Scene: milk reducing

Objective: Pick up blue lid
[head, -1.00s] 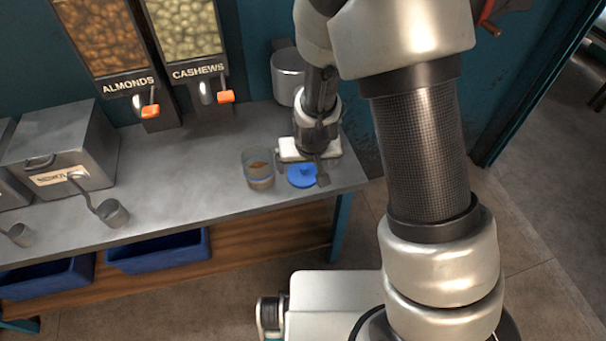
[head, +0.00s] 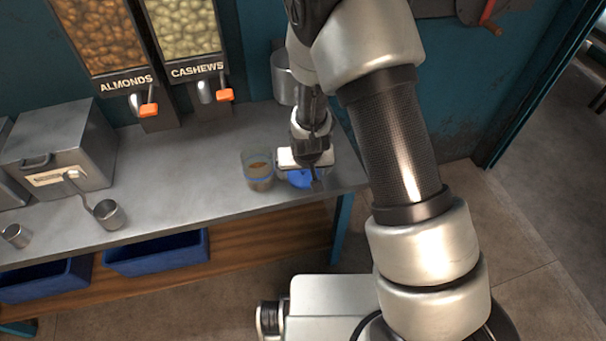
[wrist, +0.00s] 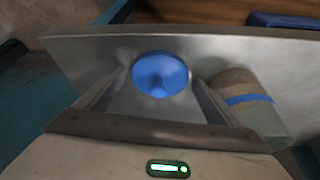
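The blue lid (head: 302,179) lies on the grey counter near its right end, partly hidden by my gripper in the head view. Whether the fingertips touch the counter or lid is unclear.
A clear jar (head: 258,172) with brown contents and a blue band stands just left of the lid, close to one finger in the wrist view (wrist: 250,100).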

